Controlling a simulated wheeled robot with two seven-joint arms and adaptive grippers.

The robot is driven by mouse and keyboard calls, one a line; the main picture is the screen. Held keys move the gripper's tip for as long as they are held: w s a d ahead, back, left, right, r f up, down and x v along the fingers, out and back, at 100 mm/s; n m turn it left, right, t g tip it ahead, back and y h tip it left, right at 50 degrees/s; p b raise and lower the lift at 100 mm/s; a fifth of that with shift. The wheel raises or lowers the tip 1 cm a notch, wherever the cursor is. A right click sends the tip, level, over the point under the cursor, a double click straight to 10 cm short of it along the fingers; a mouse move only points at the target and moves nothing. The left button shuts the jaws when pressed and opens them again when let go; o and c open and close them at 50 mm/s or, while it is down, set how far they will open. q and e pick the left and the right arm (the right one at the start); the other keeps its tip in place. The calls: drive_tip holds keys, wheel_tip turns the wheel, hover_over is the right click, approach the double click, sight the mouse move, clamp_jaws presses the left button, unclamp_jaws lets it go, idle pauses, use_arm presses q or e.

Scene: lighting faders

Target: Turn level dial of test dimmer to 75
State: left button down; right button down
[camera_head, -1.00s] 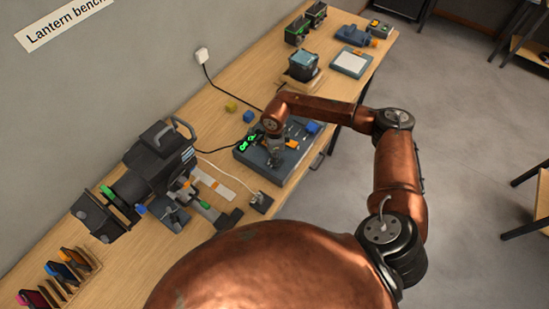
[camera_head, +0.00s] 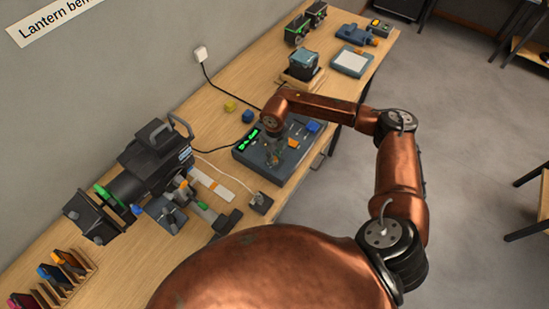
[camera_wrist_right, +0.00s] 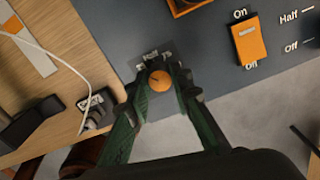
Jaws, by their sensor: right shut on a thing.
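My right gripper (camera_wrist_right: 162,78) is shut on this dial, one finger on each side. In the head view the right gripper (camera_head: 275,155) is down at the panel, small and partly hidden by its wrist. My left gripper is in no view.
An orange On/Off switch (camera_wrist_right: 249,41) lies on the panel to the right of the dial. A black lantern (camera_head: 150,165) stands left of the dimmer. A white cable (camera_wrist_right: 45,48) runs beside the panel. Yellow (camera_head: 230,106) and blue knobs (camera_head: 247,117) lie behind it.

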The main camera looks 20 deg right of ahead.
drive_tip(key=m, duration=0.4)
drive_tip(key=shift+m, duration=0.3)
drive_tip(key=m, duration=0.3)
drive_tip(key=shift+m, duration=0.4)
drive_tip(key=m, duration=0.3)
drive_tip(key=shift+r, duration=0.1)
drive_tip(key=shift+w+m, duration=0.1)
drive_tip(key=shift+m, duration=2)
drive_tip(key=c, duration=1.7)
unclamp_jaws()
